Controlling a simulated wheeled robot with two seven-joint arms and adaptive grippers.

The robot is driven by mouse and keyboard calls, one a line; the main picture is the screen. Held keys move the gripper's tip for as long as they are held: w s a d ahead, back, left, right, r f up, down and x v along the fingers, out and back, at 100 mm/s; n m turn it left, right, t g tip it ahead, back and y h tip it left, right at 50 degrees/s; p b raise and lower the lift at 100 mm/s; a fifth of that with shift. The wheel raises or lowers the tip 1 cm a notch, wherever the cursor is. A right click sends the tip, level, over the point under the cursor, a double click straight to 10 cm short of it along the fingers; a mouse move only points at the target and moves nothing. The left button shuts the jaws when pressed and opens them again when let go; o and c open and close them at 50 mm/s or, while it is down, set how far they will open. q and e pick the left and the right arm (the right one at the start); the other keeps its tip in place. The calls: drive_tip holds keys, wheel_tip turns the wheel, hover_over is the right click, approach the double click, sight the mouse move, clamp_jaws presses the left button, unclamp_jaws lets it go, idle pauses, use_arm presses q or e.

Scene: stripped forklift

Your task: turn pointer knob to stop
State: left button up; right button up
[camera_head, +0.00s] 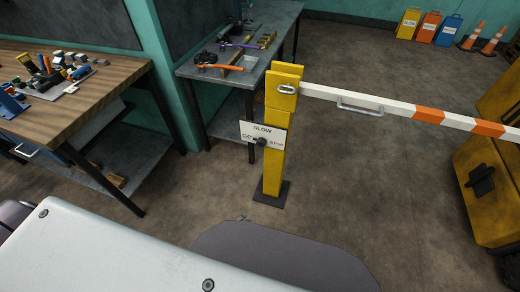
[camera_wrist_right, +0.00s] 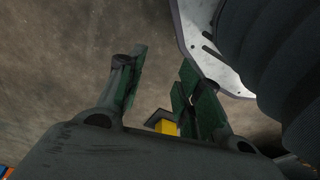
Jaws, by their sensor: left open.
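The white sign plate (camera_head: 250,133) is fixed to the yellow barrier post (camera_head: 272,170) in the head view. It reads SLOW at the top, a partly covered word at left and a red STOP at right. The dark pointer knob (camera_head: 261,142) sits at its lower middle; its pointer seems to reach left, but it is too small to be sure. My right gripper (camera_wrist_right: 162,92) is open and empty in the right wrist view, its green-padded fingers apart. A yellow piece on a dark plate, perhaps the post's foot (camera_wrist_right: 165,127), shows beyond them. I cannot make out my left gripper.
A striped barrier arm (camera_head: 390,105) reaches right from the post. A grey workbench (camera_head: 245,78) with tools stands behind, and a wooden bench (camera_head: 110,90) stands at left. A yellow vehicle (camera_head: 490,175) is at right. The floor around the post is clear.

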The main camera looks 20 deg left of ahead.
use_arm(q)
drive_tip(key=w+r+n+t+b, duration=0.2)
drive_tip(key=w+r+n+b, duration=0.25)
drive_tip(key=w, duration=0.25)
drive_tip(key=w+r+n+t+b, duration=0.3)
drive_tip(key=w+n+b, duration=0.2)
drive_tip(key=w+n, duration=0.15)
drive_tip(key=w+r+n+t+y+b, duration=0.1)
drive_tip(key=w+r+n+t+b, duration=0.1)
drive_tip(key=w+r+n+b, duration=0.2)
drive_tip(key=w+r+n+t+b, duration=0.2)
drive_tip(key=w+r+n+b, duration=0.2)
drive_tip(key=r+n+b, duration=0.3)
drive_tip(key=shift+a+r+n+y, duration=0.4)
drive_tip(key=shift+r+n, duration=0.45)
drive_tip(key=shift+n, duration=0.55)
use_arm(e)
drive_tip(key=w+a+r+t+y, duration=0.1)
drive_tip(key=w+a+r, duration=0.2)
drive_tip(key=w+r, duration=0.5)
drive_tip(key=shift+w+a+r, duration=0.15)
drive_tip(key=shift+a+r, duration=0.25)
drive_tip(key=shift+r, duration=0.9)
use_arm(q)
drive_tip(key=shift+w, duration=0.15)
